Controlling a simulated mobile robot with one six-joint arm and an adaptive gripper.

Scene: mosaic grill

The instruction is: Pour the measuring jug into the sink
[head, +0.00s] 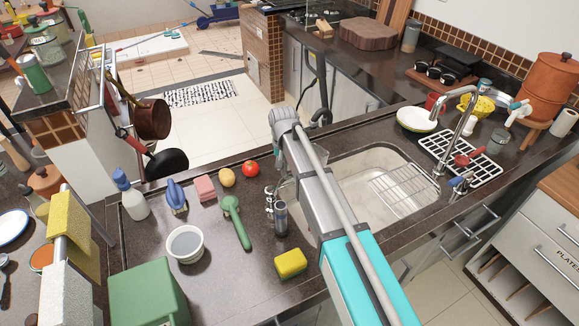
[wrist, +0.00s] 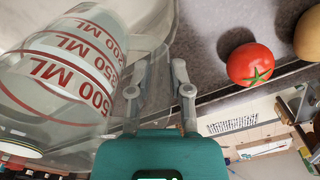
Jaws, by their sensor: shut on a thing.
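The clear measuring jug (wrist: 65,75) with red ML markings fills the left of the wrist view and looks tilted there. My gripper (wrist: 161,78) is shut on the jug, with its fingers at the clear handle side. In the head view my arm hides most of the jug and the gripper. The sink (head: 350,207) is a pale metal basin set in the dark counter, right beside and partly behind my arm. I cannot tell how much liquid is in the jug.
A wire rack (head: 405,188) lies in the sink's right part, near the tap (head: 462,122). Left of my arm stand a tomato (head: 250,168), a green brush (head: 236,222), a white bowl (head: 186,244), a yellow sponge (head: 291,263) and a spray bottle (head: 131,197).

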